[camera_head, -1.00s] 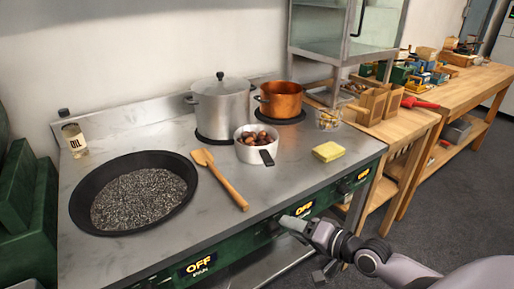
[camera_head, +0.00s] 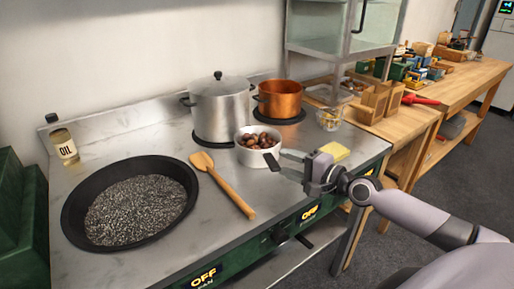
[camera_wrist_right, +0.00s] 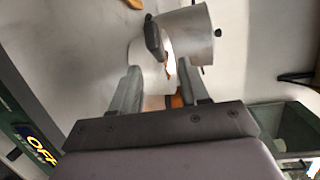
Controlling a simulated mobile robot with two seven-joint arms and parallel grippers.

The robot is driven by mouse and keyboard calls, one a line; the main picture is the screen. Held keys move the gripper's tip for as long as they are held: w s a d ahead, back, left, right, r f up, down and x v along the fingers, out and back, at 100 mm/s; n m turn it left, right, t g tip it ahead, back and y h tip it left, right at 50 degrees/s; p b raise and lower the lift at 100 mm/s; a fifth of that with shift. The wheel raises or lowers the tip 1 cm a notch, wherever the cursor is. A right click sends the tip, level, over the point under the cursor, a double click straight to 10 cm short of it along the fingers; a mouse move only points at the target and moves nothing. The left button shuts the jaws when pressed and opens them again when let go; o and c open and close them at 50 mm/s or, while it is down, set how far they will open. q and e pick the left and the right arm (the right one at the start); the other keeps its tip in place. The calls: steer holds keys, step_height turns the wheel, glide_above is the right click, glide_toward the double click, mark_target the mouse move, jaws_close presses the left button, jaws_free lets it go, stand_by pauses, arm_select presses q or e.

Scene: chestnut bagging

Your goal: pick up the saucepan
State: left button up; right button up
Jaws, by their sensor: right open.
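The saucepan (camera_head: 251,157) is a small pale metal pan filled with chestnuts, standing on the steel stovetop. Its short black handle (camera_head: 271,162) points toward the front right. My right gripper (camera_head: 285,164) is open and empty, its fingers on either side of the line of the handle, just off its end. In the right wrist view the dark handle (camera_wrist_right: 153,38) shows ahead of the open fingers (camera_wrist_right: 160,80). I cannot tell whether a finger touches the handle. My left gripper is not in view.
A lidded steel pot (camera_head: 222,112) and a copper pot (camera_head: 279,99) stand behind the saucepan. A wooden spatula (camera_head: 230,190) lies to its left, beside a wide black pan (camera_head: 75,220). A yellow sponge (camera_head: 336,151) is by my right gripper.

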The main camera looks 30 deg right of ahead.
mark_target(272, 156)
steer(key=shift+w+a, duration=0.25)
steer(key=shift+w, duration=0.4)
steer(key=shift+p+x, duration=0.35)
steer(key=shift+x, duration=1.7)
steer(key=shift+a, duration=0.1)
jaws_close()
steer(key=shift+r, duration=0.15)
